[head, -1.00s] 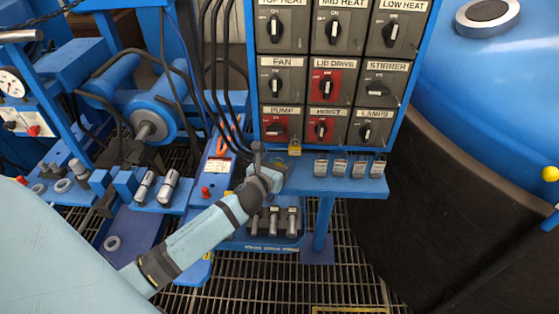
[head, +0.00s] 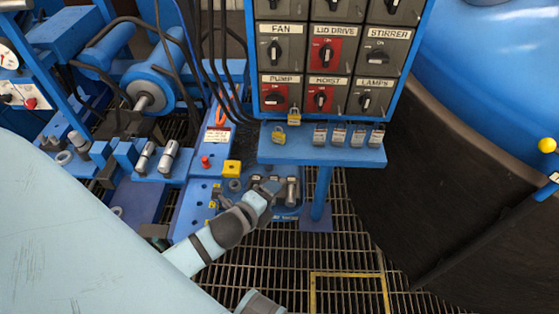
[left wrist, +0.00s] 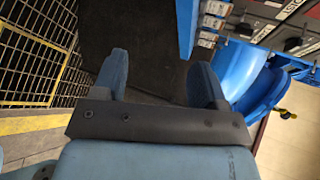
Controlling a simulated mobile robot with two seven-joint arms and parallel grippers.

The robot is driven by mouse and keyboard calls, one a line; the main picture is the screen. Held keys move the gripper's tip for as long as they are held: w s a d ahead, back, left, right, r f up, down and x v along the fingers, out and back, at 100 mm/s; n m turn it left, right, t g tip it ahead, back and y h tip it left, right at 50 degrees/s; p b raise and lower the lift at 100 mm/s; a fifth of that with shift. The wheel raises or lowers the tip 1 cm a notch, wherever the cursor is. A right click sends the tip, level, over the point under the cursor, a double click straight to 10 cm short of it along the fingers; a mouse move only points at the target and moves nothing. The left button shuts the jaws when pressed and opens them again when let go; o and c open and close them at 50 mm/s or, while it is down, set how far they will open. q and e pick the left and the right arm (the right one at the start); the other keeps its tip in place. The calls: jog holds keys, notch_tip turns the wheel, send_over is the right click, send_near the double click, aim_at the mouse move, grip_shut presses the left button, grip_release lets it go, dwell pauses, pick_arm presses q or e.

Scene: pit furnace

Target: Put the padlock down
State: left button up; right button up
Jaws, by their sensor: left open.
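A yellow padlock (head: 279,134) rests on the left part of the blue shelf (head: 300,152) below the switch panel. A second yellow padlock (head: 294,116) hangs at the panel's lower edge, between the PUMP and HOIST switches. My left gripper (head: 269,188) is below and in front of the shelf, clear of both padlocks. In the left wrist view, the left gripper (left wrist: 160,78) has its fingers wide apart with nothing between them. I do not see my right gripper.
The switch panel (head: 325,60) rises behind. A large dark vessel wall (head: 440,210) fills the right. Grating floor (head: 285,260) lies below.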

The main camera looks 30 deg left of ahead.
pick_arm(q)
jog(key=s+d+f+n+g+h, duration=0.2)
jog(key=s+d+n, duration=0.5)
jog(key=n, duration=1)
jog(key=shift+s+d+f+h, duration=0.45)
jog(key=shift+d+h, duration=0.35)
jog(key=shift+d, duration=0.3)
